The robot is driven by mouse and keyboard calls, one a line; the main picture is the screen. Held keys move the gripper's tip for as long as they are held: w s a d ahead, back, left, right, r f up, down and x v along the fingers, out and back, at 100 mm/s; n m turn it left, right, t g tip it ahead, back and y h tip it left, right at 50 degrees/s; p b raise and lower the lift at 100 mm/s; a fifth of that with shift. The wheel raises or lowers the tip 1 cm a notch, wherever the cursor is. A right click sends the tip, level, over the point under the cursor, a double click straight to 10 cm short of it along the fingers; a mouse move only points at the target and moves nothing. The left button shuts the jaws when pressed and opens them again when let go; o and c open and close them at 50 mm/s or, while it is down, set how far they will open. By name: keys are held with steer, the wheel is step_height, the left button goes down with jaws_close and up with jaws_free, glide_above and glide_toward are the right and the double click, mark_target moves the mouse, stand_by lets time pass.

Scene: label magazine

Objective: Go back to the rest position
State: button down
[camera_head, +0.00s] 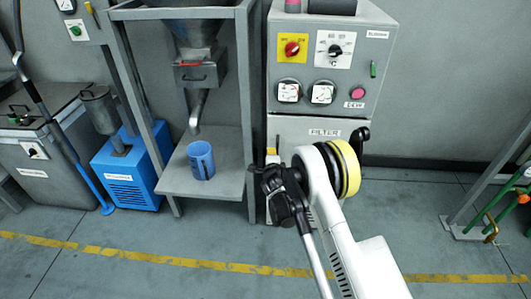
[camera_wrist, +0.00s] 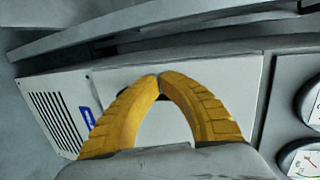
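My gripper shows in the wrist view (camera_wrist: 160,77) as two curved yellow fingers whose tips meet. Nothing shows between them. In the head view, only a small yellow part of my gripper (camera_head: 271,153) shows past the dark wrist, in front of the lower part of the grey filter cabinet (camera_head: 312,130). My white arm reaches up from the bottom right and hides part of that cabinet.
A blue cup (camera_head: 201,160) stands on a grey shelf (camera_head: 222,185) under a hopper spout (camera_head: 197,110), left of my gripper. A blue machine (camera_head: 128,180) stands further left. Green pipes (camera_head: 495,205) are at the right. Open floor (camera_head: 150,270) lies in front.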

steer(key=a+p+v, duration=0.1)
steer(key=v, duration=0.6)
steer(key=s+d+r+n+g+h, duration=0.1)
steer(key=s+d+r+n+g, duration=0.2)
steer(key=d+r, duration=0.7)
steer(key=s+d+r+n+h, duration=0.25)
steer(key=s+d+r, duration=0.35)
steer(key=r, duration=0.7)
steer(key=s+d+r+n+g, duration=0.1)
steer(key=s+d+r+n, duration=0.2)
steer(key=s, duration=0.4)
steer(key=s+d+r+n+g, duration=0.1)
steer(key=s+d+r+n, duration=0.2)
steer(key=s, duration=0.4)
steer(key=s+d+f+n+g+y, duration=0.1)
steer(key=s+n, duration=0.4)
steer(key=s, duration=1.2)
steer(key=shift+s+d+f+g, duration=0.2)
steer(key=shift+d+f+g, duration=0.55)
steer(key=shift+d, duration=0.45)
steer(key=shift+y, duration=0.25)
